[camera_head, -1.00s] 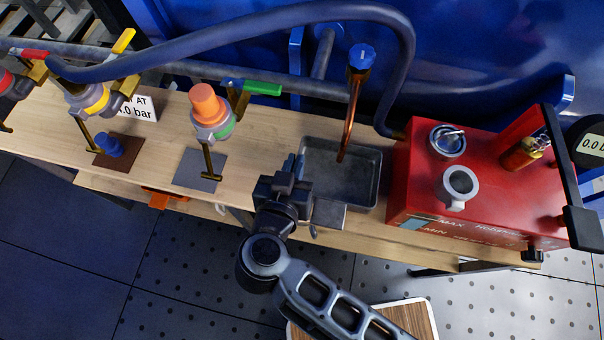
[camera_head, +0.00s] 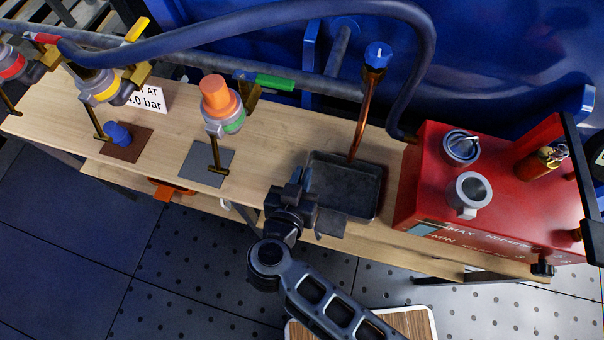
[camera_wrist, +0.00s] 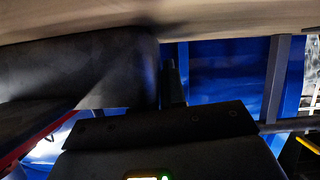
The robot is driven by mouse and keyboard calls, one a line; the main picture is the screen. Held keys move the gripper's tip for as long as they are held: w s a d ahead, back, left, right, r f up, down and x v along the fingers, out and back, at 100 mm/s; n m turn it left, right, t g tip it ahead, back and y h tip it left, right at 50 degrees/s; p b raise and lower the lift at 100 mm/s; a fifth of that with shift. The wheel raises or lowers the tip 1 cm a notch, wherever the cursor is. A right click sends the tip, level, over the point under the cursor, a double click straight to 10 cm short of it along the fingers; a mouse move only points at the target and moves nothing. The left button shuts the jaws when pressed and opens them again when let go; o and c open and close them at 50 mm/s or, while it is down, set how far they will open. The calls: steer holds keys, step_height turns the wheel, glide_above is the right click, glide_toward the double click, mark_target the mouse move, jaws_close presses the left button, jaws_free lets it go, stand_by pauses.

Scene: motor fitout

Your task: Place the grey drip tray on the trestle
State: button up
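The grey drip tray (camera_head: 374,208), a dark shallow rectangular pan, is over the wooden trestle top (camera_head: 258,150), just left of the red box. It looks roughly level; I cannot tell whether its base touches the wood. My gripper (camera_head: 300,180) is at the tray's left wall near the front corner and appears shut on it, though the fingertips are partly hidden. In the wrist view a large dark surface, perhaps the tray (camera_wrist: 75,75), fills the left beside a dark finger.
A copper pipe with a blue cap (camera_head: 377,55) comes down over the tray's back. The red box (camera_head: 500,190) stands close on the right. A grey square plate (camera_head: 196,165) lies left of my gripper, under an orange-capped valve (camera_head: 219,98). A thick blue hose (camera_head: 250,25) arches behind.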

steer(key=o, duration=0.4)
steer(key=shift+r, duration=0.1)
steer(key=v, duration=1.2)
steer(key=d+r+m+t, duration=0.1)
steer(key=d, duration=0.2)
steer(key=d+r+t, duration=0.1)
steer(key=d+r, duration=0.1)
steer(key=d, duration=0.1)
steer(key=d+r+m+h, duration=0.1)
steer(key=d, duration=0.2)
steer(key=shift+s+r+m+t, duration=0.3)
steer(key=shift+r+t, duration=0.1)
steer(key=s+d+r+t, duration=0.4)
steer(key=d+r, duration=0.4)
steer(key=shift+s+d+r+n+g+y, duration=0.8)
steer(key=shift+s+d+n+y, duration=0.2)
steer(key=shift+s, duration=1.1)
steer(key=shift+s+d+r+n+g+y, duration=0.85)
steer(key=shift+s+d, duration=0.25)
steer(key=shift+s, duration=0.95)
steer(key=shift+s+d+r+n+g+y, duration=0.65)
steer(key=shift+s+d+r+n+y, duration=0.35)
steer(key=shift+s, duration=1.1)
